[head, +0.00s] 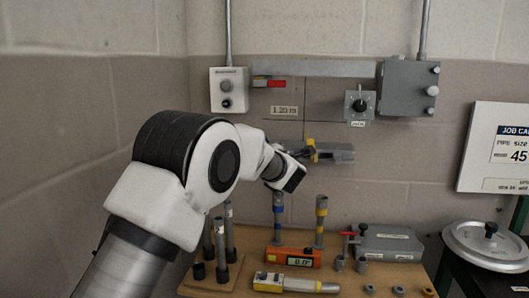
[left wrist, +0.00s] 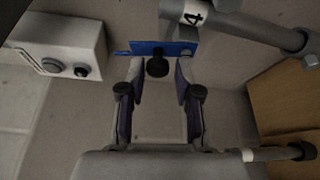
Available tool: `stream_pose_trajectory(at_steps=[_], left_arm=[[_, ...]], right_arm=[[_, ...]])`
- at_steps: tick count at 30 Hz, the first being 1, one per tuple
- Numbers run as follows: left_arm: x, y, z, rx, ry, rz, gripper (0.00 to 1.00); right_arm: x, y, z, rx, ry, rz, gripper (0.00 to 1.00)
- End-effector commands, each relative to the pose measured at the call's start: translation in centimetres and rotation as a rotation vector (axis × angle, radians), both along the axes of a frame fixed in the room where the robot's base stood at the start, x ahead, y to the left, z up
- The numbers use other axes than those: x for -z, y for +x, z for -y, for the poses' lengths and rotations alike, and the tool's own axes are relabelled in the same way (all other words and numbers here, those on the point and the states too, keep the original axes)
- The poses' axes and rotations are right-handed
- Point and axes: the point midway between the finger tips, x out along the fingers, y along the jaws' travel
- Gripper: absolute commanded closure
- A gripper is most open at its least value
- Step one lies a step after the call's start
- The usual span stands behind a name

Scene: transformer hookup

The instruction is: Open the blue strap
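The blue strap (left wrist: 165,48) shows in the left wrist view as a flat blue bar with a black knob (left wrist: 157,67) below it. My left gripper (left wrist: 160,72) is open. Its two fingertips stand on either side of the knob, just under the strap, with small gaps; whether either touches cannot be told. In the head view my left gripper (head: 303,152) is up at the wall, beside a yellow strap (head: 313,149) on a grey fitting (head: 335,153). The blue strap is not visible there, seemingly hidden behind my arm. My right gripper is not in view.
A push-button box (head: 229,90), a red strap (head: 277,84), a dial box (head: 360,105) and a grey junction box (head: 408,88) are on the wall. Upright pipes (head: 278,218), an orange level (head: 293,257) and a grey case (head: 390,242) crowd the bench below.

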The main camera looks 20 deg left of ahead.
Motion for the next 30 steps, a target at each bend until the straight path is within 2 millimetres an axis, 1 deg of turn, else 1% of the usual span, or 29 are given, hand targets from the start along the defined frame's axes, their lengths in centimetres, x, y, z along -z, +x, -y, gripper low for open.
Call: stream_pose_trajectory(at_steps=[5,8,11,15,18,21,24,30], left_arm=[[-0.2,-0.2,0.2,0.001,0.001,0.002,0.67],[-0.3,-1.0,0.9,0.002,0.002,0.001,0.67],[-0.5,-2.7,2.2,0.002,0.005,0.0,0.67],[-0.8,-5.6,4.5,0.003,0.005,0.0,0.67],[-0.8,-7.5,5.9,0.002,0.006,0.0,0.67],[-0.9,-8.7,6.9,0.001,0.003,0.0,0.67],[-0.9,-9.3,7.4,0.0,0.001,0.0,0.67],[-0.9,-9.4,7.4,0.0,-0.001,0.001,0.67]], right_arm=[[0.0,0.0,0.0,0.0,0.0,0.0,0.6],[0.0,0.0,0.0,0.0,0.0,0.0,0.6],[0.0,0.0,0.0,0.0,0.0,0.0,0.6],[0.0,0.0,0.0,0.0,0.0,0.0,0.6],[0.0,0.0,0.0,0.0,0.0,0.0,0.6],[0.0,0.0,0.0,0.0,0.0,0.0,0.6],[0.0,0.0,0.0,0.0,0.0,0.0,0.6],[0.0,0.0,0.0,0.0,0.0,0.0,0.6]])
